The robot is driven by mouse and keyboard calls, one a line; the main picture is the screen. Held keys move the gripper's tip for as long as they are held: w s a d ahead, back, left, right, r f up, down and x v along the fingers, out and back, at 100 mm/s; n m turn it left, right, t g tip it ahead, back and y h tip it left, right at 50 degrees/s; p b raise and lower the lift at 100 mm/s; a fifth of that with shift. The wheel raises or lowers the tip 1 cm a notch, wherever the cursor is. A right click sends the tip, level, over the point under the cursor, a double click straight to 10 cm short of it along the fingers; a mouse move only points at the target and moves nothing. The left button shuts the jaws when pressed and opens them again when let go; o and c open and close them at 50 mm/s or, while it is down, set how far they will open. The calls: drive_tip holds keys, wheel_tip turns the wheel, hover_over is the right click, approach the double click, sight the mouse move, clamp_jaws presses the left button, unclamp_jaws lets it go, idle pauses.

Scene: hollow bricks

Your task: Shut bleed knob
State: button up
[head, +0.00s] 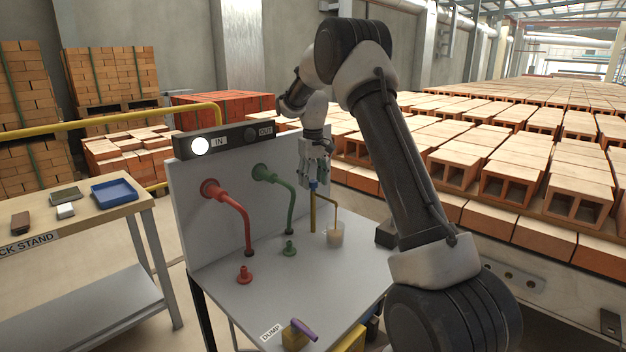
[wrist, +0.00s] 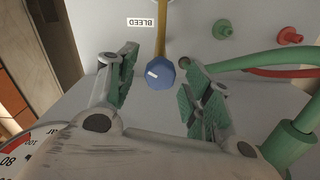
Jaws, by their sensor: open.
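The bleed knob (wrist: 160,74) is a blue round knob with a white mark, on top of a yellow pipe (wrist: 160,30). A label reading BLEED (wrist: 142,22) sits beside the pipe in the wrist view. My gripper (wrist: 158,78) is open, with one green-padded finger on each side of the knob and gaps between them. In the head view, my gripper (head: 316,170) hangs over the bleed pipe (head: 313,212), and the blue knob (head: 313,185) shows just below it. A cup (head: 335,235) with cloudy liquid stands under the pipe's spout.
A red hose (head: 237,210) and a green hose (head: 282,183) leave the panel left of my gripper. A purple-handled DUMP valve (head: 300,332) is at the bench front. A gauge (wrist: 25,150) shows at the wrist view's lower left. Hollow bricks (head: 510,180) fill the right side.

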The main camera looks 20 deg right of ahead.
drive_tip(key=c, duration=1)
drive_tip(key=shift+m, duration=0.5)
drive_tip(key=m, duration=0.4)
drive_tip(key=shift+m, duration=0.4)
drive_tip(key=m, duration=0.6)
drive_tip(key=shift+m, duration=0.3)
drive_tip(key=o, duration=1)
